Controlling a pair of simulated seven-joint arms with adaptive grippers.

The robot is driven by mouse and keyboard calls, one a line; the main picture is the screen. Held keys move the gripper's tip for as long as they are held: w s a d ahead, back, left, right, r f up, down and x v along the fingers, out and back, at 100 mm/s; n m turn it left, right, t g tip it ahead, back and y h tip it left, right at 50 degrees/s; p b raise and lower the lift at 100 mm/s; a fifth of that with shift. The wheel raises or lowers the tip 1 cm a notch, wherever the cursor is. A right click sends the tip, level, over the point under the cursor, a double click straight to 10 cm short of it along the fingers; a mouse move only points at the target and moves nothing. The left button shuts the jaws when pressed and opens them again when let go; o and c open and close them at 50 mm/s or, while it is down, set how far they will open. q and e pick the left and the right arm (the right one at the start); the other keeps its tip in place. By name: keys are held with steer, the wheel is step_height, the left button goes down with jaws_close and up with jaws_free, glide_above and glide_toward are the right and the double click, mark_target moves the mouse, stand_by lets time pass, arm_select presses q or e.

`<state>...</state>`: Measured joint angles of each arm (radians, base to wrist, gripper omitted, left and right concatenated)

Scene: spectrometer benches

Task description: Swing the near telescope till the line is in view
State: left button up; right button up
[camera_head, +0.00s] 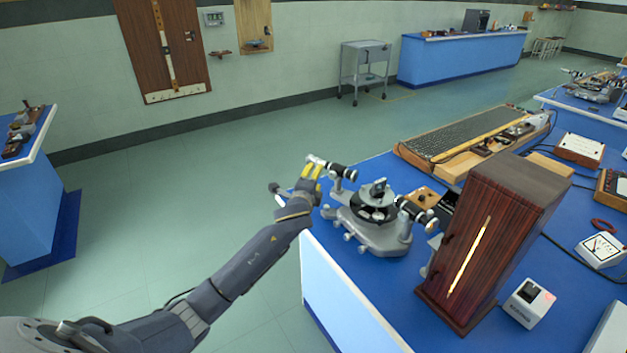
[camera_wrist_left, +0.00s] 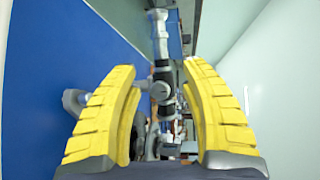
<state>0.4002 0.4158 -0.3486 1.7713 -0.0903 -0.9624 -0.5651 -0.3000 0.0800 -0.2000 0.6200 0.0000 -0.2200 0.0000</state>
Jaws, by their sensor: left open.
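A grey and black spectrometer (camera_head: 378,238) stands near the left corner of the blue bench, with a small dark piece on its round table. Its near telescope (camera_head: 341,171) points out to the left, past the bench edge. The other tube (camera_head: 415,213) points right, toward the wooden lamp box (camera_head: 502,230) with its bright slit. My left gripper (camera_head: 313,170) has yellow fingers and is at the telescope's outer end. In the left wrist view the gripper (camera_wrist_left: 160,70) is open, with the telescope tube (camera_wrist_left: 162,82) seen in the gap. Contact cannot be told. My right gripper is not in view.
A long wooden-framed board (camera_head: 470,135) lies behind the spectrometer. A small white box (camera_head: 529,303) and a meter (camera_head: 601,250) are on the right of the bench. The green floor (camera_head: 190,190) left of the bench is clear.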

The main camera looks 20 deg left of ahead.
arm_select(q)
steer(key=shift+s+d, duration=0.1)
steer(key=shift+s, duration=0.45)
